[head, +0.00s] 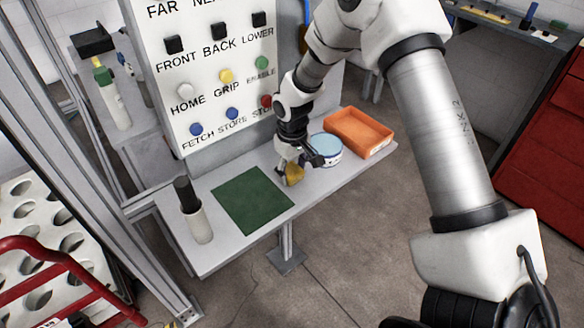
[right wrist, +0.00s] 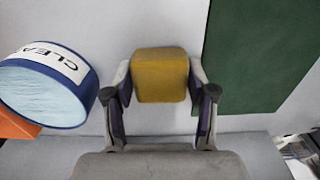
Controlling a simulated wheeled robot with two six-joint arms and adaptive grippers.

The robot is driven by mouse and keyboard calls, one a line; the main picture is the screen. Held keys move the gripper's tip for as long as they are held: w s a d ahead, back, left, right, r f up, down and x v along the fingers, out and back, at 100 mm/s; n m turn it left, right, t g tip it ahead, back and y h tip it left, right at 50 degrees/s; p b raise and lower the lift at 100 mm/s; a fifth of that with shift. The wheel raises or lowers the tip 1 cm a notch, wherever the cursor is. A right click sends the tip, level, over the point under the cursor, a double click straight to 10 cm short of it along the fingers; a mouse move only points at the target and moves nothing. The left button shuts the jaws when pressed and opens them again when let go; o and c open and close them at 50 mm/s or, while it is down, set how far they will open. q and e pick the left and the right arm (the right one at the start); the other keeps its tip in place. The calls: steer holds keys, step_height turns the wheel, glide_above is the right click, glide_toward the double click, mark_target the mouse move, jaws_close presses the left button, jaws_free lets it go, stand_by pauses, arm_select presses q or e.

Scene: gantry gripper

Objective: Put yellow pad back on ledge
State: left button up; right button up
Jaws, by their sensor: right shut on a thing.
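The yellow pad (head: 294,175) is a small block between the fingers of my right gripper (head: 297,166), over the ledge (head: 232,252) below the button panel. In the right wrist view the pad (right wrist: 160,75) sits between the two fingertips, and the gripper is shut on it. The pad is at or just above the ledge surface; I cannot tell if it touches. It lies between a green mat (head: 252,199) and a round tub (head: 327,149). My left gripper is out of view.
The blue-and-white tub (right wrist: 45,85) stands close beside the right gripper. An orange tray (head: 359,132) is at the ledge's right end. A pale holder with a black-handled item (head: 199,225) stands at its left. The button panel (head: 215,75) rises behind. The green mat is bare.

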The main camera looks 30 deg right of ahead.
mark_target(292, 170)
steer(key=shift+a+f, duration=0.1)
steer(key=o, duration=1.1)
steer(key=shift+f, duration=0.1)
step_height(292, 170, up, 12)
steer(key=b, duration=0.1)
steer(key=shift+r, duration=0.25)
